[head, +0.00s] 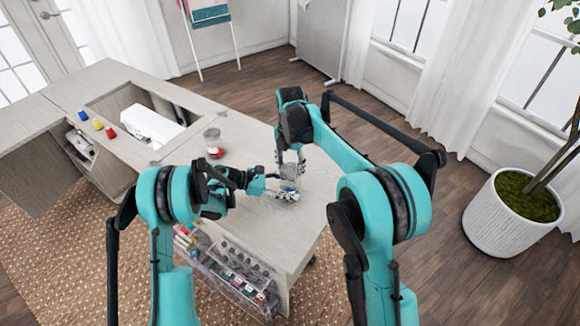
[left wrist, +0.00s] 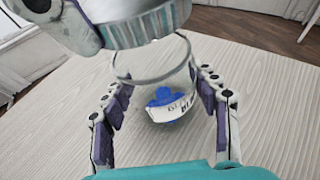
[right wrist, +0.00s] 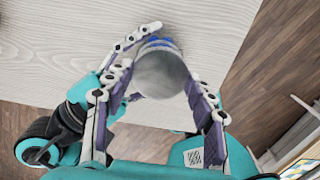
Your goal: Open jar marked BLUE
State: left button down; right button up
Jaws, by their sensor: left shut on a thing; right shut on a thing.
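A clear glass jar (left wrist: 180,75) with blue contents and a white label (left wrist: 180,106) stands on the table. The label's lettering is partly visible and looks like BLUE. My left gripper (left wrist: 165,108) is shut on the jar, with a finger on each side. My right gripper (right wrist: 165,85) is shut on a round grey metal lid (right wrist: 160,75). In the left wrist view the lid (left wrist: 150,22) is above the jar, tilted, and the jar's rim shows as an open ring. In the head view both the left gripper (head: 284,190) and the right gripper (head: 290,165) meet near the table's right side.
Another clear jar (head: 212,135) with something red stands to the left on the table (head: 240,220). A clear organizer (head: 230,265) hangs at the table's front.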

aim_at(290, 170)
jog(key=shift+r, duration=2)
pick_arm(q)
jog(key=shift+c, duration=1.9)
grip_release()
